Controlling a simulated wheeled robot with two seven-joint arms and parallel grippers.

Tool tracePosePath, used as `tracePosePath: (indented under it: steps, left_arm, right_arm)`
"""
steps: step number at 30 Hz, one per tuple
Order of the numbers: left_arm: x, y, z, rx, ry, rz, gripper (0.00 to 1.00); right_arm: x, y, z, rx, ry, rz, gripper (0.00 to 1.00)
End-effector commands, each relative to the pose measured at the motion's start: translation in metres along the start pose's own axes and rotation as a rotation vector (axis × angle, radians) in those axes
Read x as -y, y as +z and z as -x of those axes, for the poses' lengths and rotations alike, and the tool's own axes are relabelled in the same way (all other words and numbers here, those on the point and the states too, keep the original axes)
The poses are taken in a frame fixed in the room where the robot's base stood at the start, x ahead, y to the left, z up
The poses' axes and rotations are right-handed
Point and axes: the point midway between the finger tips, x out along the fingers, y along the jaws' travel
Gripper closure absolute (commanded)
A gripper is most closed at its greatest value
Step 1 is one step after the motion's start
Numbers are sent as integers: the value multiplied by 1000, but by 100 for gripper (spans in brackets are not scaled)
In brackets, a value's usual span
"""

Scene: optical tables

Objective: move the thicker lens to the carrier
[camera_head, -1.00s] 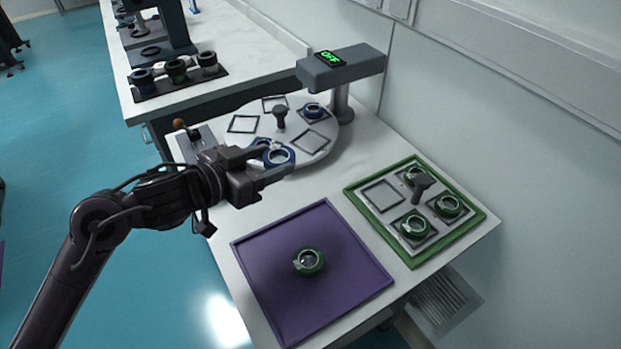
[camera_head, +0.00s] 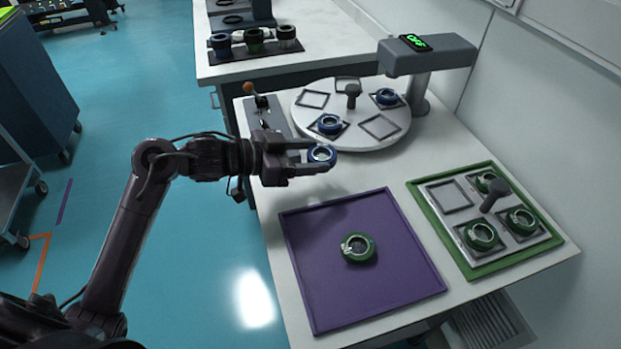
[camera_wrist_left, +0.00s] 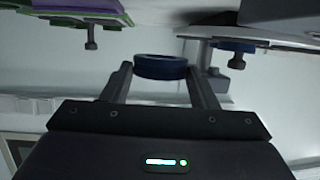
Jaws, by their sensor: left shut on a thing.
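My left gripper (camera_head: 322,157) is shut on a blue-ringed lens (camera_head: 321,153), held in the air beside the front left of the white round turntable (camera_head: 345,138). In the left wrist view the blue ring (camera_wrist_left: 160,67) sits between the fingertips. Two other blue-ringed lenses, one at the front (camera_head: 329,124) and one at the back right (camera_head: 387,97), sit on the turntable. A green-ringed lens (camera_head: 358,248) lies on the purple tray (camera_head: 310,285). I cannot tell which object is the carrier. My right gripper is not in view.
A green-rimmed tray (camera_head: 440,228) holds a handled plate with three green-ringed lenses and one empty square (camera_head: 449,196). A grey overhanging reader (camera_head: 430,55) shows OFF. A lever box (camera_head: 262,115) stands left of the turntable. A rack of rings (camera_head: 255,48) stands on the back table.

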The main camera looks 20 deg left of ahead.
Motion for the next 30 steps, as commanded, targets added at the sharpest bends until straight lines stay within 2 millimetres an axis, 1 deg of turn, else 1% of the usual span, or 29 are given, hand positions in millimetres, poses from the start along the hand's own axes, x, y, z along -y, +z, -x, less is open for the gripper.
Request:
tracePosePath:
  steps: [1, 7, 12, 15, 24, 28, 29, 30]
  left_arm:
    - [-1, 9, -3, 0, 1, 4, 70]
    - [0, 25, -8, -1, 1, 1, 70]
    - [0, 50, -16, 1, 0, 4, 70]
    - [0, 59, -19, 0, 0, 0, 70]
    - [0, 61, -19, 0, 0, -2, 70]
    - [0, 65, -20, 0, 0, -1, 70]
    - [0, 66, -20, 0, 0, -1, 45]
    - [0, 65, -20, 0, 0, -1, 40]
  right_arm:
    - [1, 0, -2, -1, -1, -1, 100]
    - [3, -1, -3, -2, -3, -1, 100]
    - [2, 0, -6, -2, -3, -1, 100]
    - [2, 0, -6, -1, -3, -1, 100]
    - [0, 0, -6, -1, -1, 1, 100]
    - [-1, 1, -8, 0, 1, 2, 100]
    - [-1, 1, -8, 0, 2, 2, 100]
    - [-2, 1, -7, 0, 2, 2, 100]
